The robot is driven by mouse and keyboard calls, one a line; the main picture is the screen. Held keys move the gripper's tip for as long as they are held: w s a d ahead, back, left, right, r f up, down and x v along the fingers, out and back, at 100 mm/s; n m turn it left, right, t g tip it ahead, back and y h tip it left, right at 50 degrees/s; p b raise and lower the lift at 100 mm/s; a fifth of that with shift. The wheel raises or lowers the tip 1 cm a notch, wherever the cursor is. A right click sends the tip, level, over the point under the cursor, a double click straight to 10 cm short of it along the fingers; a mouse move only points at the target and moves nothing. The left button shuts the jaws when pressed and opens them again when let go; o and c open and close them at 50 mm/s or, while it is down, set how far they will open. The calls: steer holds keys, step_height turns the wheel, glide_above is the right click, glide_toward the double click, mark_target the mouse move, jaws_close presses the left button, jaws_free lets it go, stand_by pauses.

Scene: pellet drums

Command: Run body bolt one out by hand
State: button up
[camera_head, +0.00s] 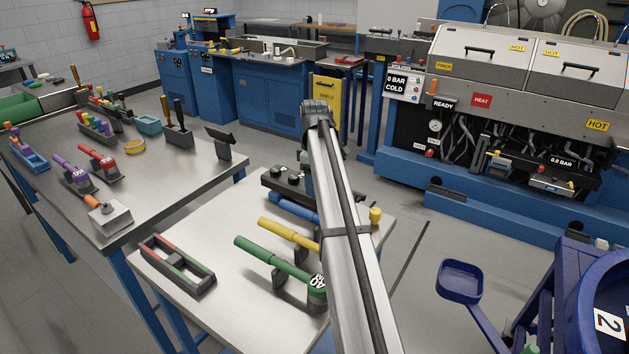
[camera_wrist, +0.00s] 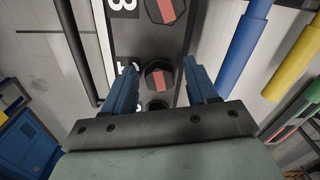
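My gripper (camera_wrist: 160,72) is open in the wrist view, with one blue finger on each side. Between the fingers is a dark hex bolt head (camera_wrist: 159,79) with a red stripe; gaps show on both sides, and I cannot tell the height difference. A second red-striped bolt head (camera_wrist: 166,10) is at the top of the picture. A dark round opening (camera_wrist: 157,104) lies nearer the palm. In the head view, my arm covers part of the block (camera_head: 270,183).
Blue (camera_wrist: 245,45) and yellow (camera_wrist: 298,60) handles lie right of the block. Yellow (camera_head: 285,232) and green (camera_head: 268,258) wrenches rest on stands on the near table (camera_head: 225,310), beside a red-and-green frame (camera_head: 177,264). A blue-framed machine (camera_head: 520,90) stands at right.

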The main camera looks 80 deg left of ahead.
step_height(320, 180, up, 14)
stand_by(0.8)
stand_by(0.4)
